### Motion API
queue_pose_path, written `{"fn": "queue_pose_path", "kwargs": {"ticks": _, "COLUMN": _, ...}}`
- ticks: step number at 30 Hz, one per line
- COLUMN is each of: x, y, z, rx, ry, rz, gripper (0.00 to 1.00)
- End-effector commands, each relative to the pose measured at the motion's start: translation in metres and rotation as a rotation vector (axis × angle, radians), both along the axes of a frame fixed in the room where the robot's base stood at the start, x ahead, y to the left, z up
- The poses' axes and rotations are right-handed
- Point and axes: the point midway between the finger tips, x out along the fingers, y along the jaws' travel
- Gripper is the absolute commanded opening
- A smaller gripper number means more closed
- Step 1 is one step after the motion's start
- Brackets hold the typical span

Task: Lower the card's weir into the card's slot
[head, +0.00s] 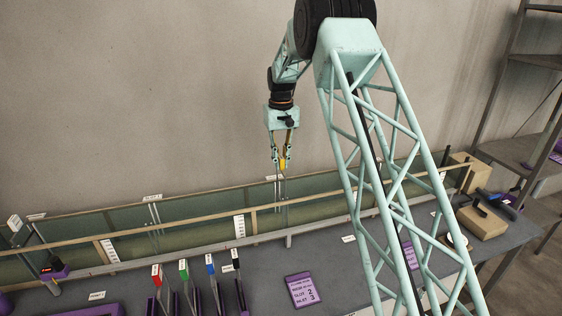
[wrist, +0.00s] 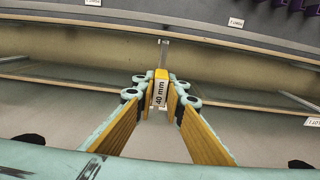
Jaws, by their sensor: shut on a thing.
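My gripper (head: 281,163) is shut on the yellow top of a weir (head: 283,164). In the wrist view, the weir's label (wrist: 161,93) reads "40 mm", and it sits between the two fingertips (wrist: 160,98). The gripper hangs over the glass-walled channel, above a pair of thin upright guides (head: 283,188) with a small white label beside them. I cannot tell whether the weir's lower edge is in the guides. Another guide pair (head: 154,214) stands further left. The purple card (head: 302,290) lies on the bench; its lower lines seem to read slot 2 and 3.
Tools with red (head: 157,271), green (head: 183,266), blue (head: 210,262) and black (head: 236,256) tops stand in a purple rack at the front. The channel's front rail (head: 215,217) runs across the bench.

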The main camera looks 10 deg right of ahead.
Motion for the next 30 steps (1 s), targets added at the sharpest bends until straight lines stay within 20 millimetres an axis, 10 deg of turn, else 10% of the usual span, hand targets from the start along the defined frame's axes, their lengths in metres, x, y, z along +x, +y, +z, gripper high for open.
{"fn": "queue_pose_path", "kwargs": {"ticks": 30, "x": 0.000, "y": 0.000, "z": -0.028, "rx": 0.000, "ry": 0.000, "rz": 0.000, "gripper": 0.00}}
